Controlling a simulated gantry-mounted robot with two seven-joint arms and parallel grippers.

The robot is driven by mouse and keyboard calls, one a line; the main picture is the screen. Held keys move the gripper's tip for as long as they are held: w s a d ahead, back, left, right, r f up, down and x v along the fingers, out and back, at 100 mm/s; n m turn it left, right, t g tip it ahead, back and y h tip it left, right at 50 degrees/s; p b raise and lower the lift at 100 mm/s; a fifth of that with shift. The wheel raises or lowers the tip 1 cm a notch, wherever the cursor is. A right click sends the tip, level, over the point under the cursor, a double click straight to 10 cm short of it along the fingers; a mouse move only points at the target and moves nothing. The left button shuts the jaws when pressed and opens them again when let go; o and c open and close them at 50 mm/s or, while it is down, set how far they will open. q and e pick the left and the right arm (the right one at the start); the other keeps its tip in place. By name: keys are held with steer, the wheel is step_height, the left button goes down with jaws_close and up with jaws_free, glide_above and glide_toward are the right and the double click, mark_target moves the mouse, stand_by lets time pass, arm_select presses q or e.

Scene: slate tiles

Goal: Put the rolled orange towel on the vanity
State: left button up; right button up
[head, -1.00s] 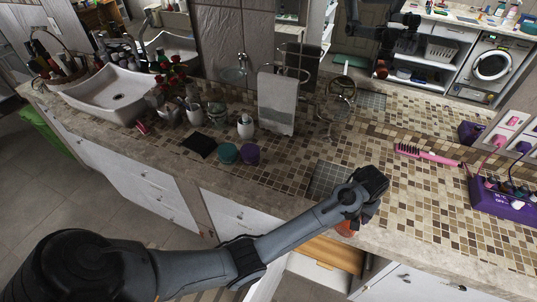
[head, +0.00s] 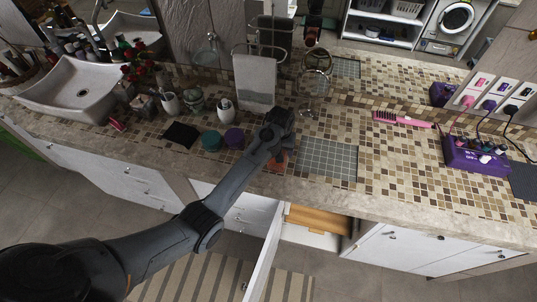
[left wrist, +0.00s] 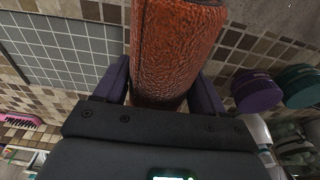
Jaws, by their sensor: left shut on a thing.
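The rolled orange towel (head: 279,161) is held in my left gripper (head: 277,149), over the tiled vanity top (head: 396,170) near its front edge. In the left wrist view the towel (left wrist: 178,45) has a rough orange surface and lies between the two dark fingers of the gripper (left wrist: 165,85). The arm hides part of the towel in the head view. I cannot tell whether its underside touches the vanity. My right gripper is not in view.
A purple jar (head: 234,138) and a teal jar (head: 211,141) stand left of the towel. A grey grid patch (head: 327,160) lies to its right. A stand mirror (head: 314,80) and hanging grey towel (head: 255,82) are behind. An open cabinet door (head: 265,262) is below.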

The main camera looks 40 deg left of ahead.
arm_select(q)
steer(key=a+f, duration=0.1)
steer(key=a, duration=0.2)
steer(key=s+a+f, duration=0.1)
steer(key=shift+a+f, duration=0.3)
steer(key=shift+f, duration=2.05)
steer(key=shift+f, duration=0.15)
steer(key=o, duration=1.1)
